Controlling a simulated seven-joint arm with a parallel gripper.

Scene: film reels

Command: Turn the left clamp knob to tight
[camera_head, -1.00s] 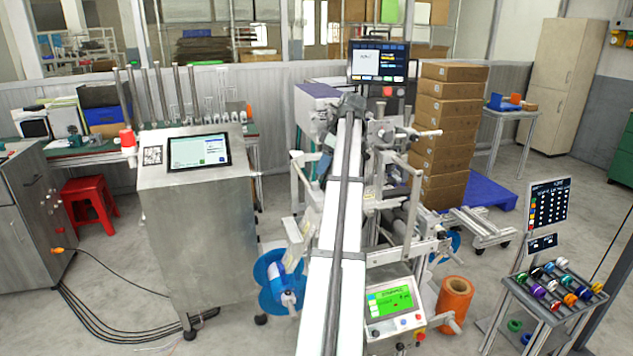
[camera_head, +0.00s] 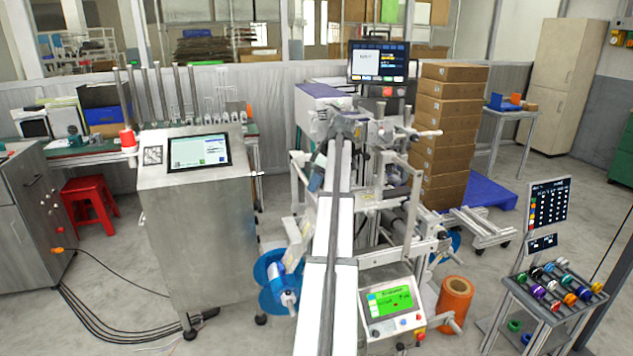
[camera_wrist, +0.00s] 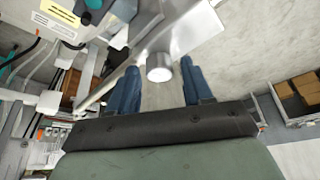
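In the wrist view a short pale round knob (camera_wrist: 160,67) sticks out from a shiny metal bracket (camera_wrist: 188,32). My gripper (camera_wrist: 157,86) is open, with one blue finger to the left of the knob and one to the right. A gap shows on each side, and the fingers do not press on it. I cannot tell whether the knob's end lies fully between the fingertips. In the head view my arm reaches to the labelling machine (camera_head: 385,255) and hides part of it. The knob cannot be made out there.
Metal rails and rollers crowd the machine around my arm. A control panel (camera_head: 391,304) is at its front, and a monitor (camera_head: 378,62) stands behind. A steel cabinet (camera_head: 200,225) is on the left and stacked boxes (camera_head: 443,130) are on the right.

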